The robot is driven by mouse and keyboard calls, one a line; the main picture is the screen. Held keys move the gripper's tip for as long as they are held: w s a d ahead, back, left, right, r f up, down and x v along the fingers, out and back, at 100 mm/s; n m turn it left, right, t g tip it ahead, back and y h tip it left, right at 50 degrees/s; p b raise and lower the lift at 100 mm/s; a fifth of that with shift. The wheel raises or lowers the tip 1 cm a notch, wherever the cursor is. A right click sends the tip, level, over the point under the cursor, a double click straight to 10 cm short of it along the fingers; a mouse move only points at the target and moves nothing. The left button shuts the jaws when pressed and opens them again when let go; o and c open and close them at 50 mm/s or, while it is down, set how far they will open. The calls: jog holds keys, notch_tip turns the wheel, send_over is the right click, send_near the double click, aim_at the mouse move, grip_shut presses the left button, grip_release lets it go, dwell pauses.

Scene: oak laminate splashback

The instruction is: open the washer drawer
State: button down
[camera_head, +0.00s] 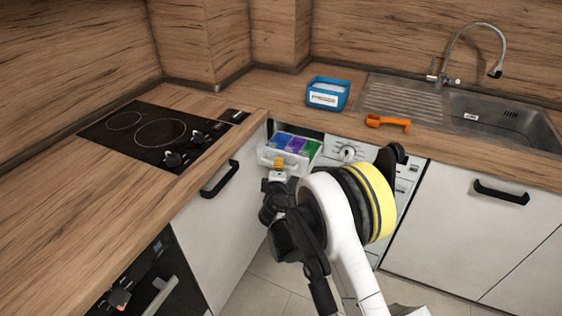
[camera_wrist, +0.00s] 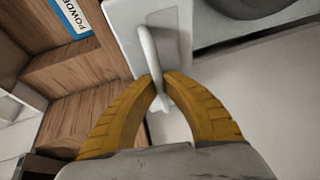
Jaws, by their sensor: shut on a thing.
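The washer drawer (camera_head: 304,162) stands pulled out of the white washer (camera_head: 340,150) under the counter. Its blue, purple and green compartments show from above. In the wrist view the white drawer front (camera_wrist: 121,25) carries a white bar handle (camera_wrist: 150,52). My gripper (camera_wrist: 162,82) has its yellow fingers closed around this handle, near its lower end in the picture. In the head view my gripper (camera_head: 279,163) is at the drawer's front, and my arm hides much of the washer.
A blue box (camera_head: 328,94) with a label and an orange object (camera_head: 387,122) stand on the counter. A sink (camera_head: 485,118) is at the right, a black hob (camera_head: 155,133) at the left. The left cabinet's black handle (camera_head: 219,180) sticks out close to my gripper.

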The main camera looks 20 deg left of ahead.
jog(key=shift+s+a, duration=0.1)
jog(key=shift+s, duration=0.7)
jog(key=c, duration=1.5)
grip_release()
jog(key=v, duration=1.2)
